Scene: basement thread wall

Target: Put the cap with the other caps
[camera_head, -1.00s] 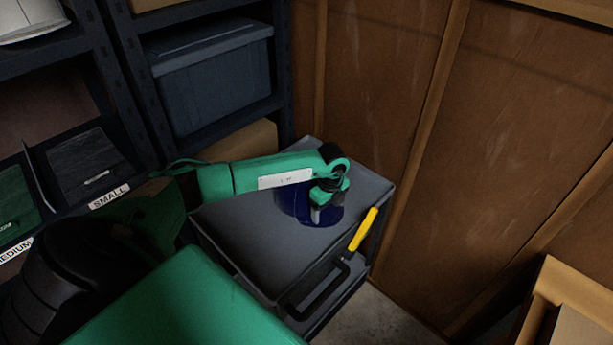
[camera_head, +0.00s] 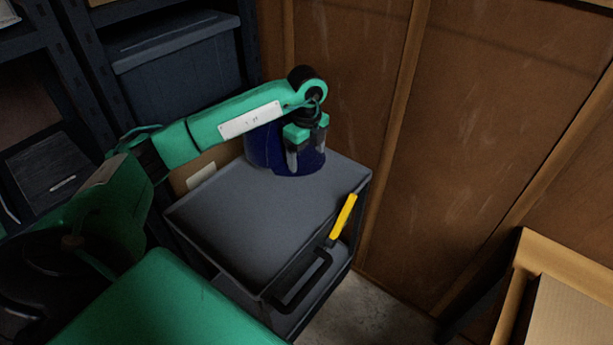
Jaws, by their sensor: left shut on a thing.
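The dark blue cap (camera_head: 262,154) is at the far end of the grey cart top. My left gripper (camera_head: 306,155) is shut on it, with its fingers pointing down at the cap's right part. The cap overlaps the cart's back edge in the picture and appears raised above the cart top. The gripper and wrist hide part of the cap. No other caps can be made out. My right gripper is not in view.
Dark shelves with a blue-grey bin (camera_head: 180,72) stand at left. A wooden wall (camera_head: 490,120) is behind; a cardboard box (camera_head: 575,315) is at lower right.

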